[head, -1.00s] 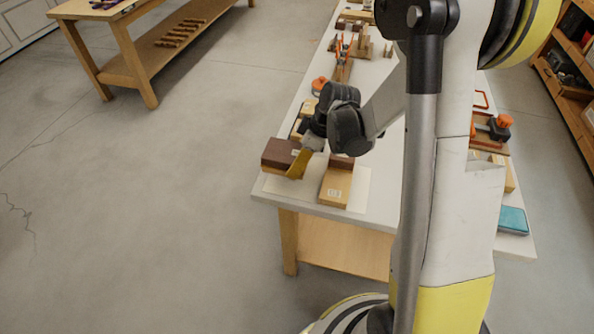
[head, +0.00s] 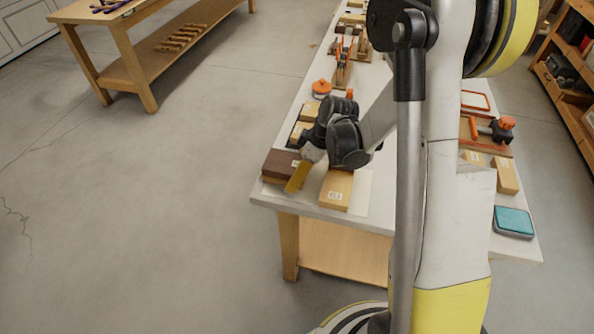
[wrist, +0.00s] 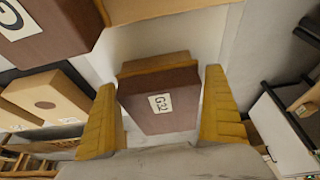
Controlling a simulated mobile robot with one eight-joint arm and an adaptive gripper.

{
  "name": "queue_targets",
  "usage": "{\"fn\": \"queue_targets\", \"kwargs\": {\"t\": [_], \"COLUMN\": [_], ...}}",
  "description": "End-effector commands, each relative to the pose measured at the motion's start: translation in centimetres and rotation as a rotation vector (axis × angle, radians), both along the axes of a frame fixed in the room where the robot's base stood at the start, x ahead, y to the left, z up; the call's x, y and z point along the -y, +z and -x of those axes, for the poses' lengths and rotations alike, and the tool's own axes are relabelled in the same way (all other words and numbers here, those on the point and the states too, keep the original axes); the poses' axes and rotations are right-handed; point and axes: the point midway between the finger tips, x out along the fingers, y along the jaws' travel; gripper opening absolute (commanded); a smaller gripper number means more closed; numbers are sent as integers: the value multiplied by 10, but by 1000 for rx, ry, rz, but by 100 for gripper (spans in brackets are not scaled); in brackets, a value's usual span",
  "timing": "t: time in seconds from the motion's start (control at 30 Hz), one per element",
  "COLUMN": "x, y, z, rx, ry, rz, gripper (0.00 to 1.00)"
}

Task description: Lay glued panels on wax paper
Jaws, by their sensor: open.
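My gripper (head: 298,178) is open and tilted, low at the near left corner of the bench. In the wrist view its two yellow fingers (wrist: 160,84) stand on either side of a dark brown panel (wrist: 160,100) with a white label and a lighter wood edge at its far side. I cannot tell whether the fingers touch it. In the head view this dark panel (head: 282,162) is partly behind the gripper. A light wood panel (head: 336,190) with a label lies to the right on the pale wax paper (head: 362,192). Another labelled panel (wrist: 45,30) shows at upper left in the wrist view.
More wood blocks (head: 305,112) and an orange-capped container (head: 321,88) stand behind my gripper. Clamps (head: 343,60) lie farther back. The bench (head: 300,206) ends close at front and left.

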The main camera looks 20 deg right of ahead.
Motion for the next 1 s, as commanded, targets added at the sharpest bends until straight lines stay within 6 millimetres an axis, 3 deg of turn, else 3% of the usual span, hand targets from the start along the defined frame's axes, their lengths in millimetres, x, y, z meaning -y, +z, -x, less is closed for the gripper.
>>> {"fn": "queue_targets", "kwargs": {"t": [0.4,0.67,0.83,1.0], "x": [26,36,28,8], "y": [80,111,137,189], "z": [18,26,38,71], "rx": [0,0,-2,16], "ry": [-1,-2,-85,-313], "rz": [0,1,17,43], "gripper": [100,100,100,100]}}
